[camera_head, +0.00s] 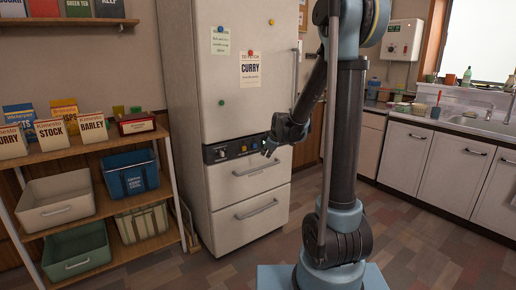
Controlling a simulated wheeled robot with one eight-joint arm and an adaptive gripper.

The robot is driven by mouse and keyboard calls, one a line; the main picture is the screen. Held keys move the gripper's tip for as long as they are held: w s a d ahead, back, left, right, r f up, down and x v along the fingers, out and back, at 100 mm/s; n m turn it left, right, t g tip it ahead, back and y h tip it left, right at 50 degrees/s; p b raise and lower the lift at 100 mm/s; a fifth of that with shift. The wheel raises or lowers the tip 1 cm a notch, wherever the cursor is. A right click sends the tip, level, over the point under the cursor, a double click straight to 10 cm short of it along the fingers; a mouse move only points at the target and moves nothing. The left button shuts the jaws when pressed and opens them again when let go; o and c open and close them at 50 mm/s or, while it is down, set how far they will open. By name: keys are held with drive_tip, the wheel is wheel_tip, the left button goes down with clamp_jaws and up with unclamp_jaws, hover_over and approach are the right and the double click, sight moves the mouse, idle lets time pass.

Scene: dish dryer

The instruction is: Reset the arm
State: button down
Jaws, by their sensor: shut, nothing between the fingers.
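My gripper (268,155) is shut and empty. It hangs in front of the fridge-shaped appliance (236,110), close to its control strip (236,148) with knobs and small coloured buttons. I cannot tell whether the fingertips touch the strip. My arm is folded, with the forearm coming down from the upper joint at the top right of centre. The tall dark upright link stands on my blue base in the right half of the view. The appliance's upper door and its two lower drawers (249,198) look closed.
A shelf rack (88,152) with boxes and bins stands at the left. A counter with white cabinets (430,160) and a sink (480,122) runs along the right. The tiled floor (225,268) in front of the appliance is clear.

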drive_tip(key=s+d+f+m+g+h, duration=0.1)
drive_tip(key=s+d+m, duration=0.3)
drive_tip(key=s, duration=0.9)
drive_tip(key=s+d+f+m+g+h, duration=0.1)
drive_tip(key=s+d+m, duration=0.4)
drive_tip(key=s, duration=0.9)
drive_tip(key=s+d+f+m+g+h, duration=0.1)
drive_tip(key=s+d+m+g, duration=0.2)
drive_tip(key=s, duration=1)
drive_tip(key=d+m, duration=0.2)
drive_tip(key=d, duration=0.1)
drive_tip(key=shift+s+d+f, duration=0.2)
drive_tip(key=shift+s+f, duration=0.15)
drive_tip(key=shift+s, duration=0.05)
